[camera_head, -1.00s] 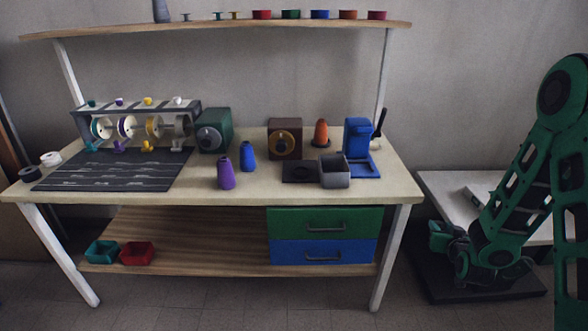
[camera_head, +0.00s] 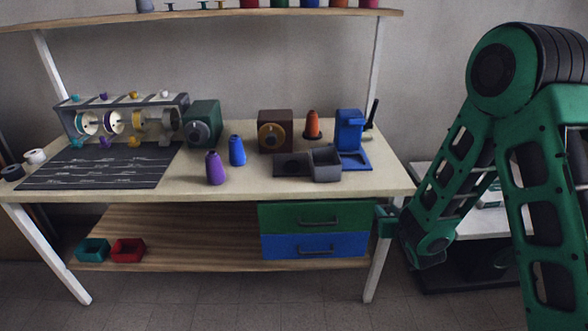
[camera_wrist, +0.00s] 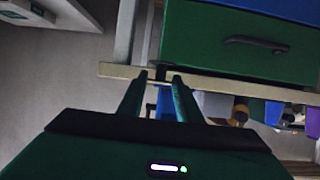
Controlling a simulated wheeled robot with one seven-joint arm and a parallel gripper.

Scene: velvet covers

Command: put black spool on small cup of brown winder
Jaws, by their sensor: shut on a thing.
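The brown winder (camera_head: 288,122) stands on the workbench in the head view, with a round brass-coloured part (camera_head: 271,137) on its front; which part is its small cup I cannot tell. My gripper (camera_head: 380,222) is at the bench's right front leg, below the tabletop and well to the right of the winder. In the wrist view my gripper's fingers (camera_wrist: 158,78) are close around a small dark thing, seemingly the black spool (camera_wrist: 162,71). It is mostly hidden in the head view. The winder's brass-coloured part shows at lower right in the wrist view (camera_wrist: 240,113).
Right of the winder are a grey open box (camera_head: 326,165), an orange cone (camera_head: 312,126) and a blue device (camera_head: 349,130). A purple cone (camera_head: 215,168) and blue cone (camera_head: 237,151) stand left of it.

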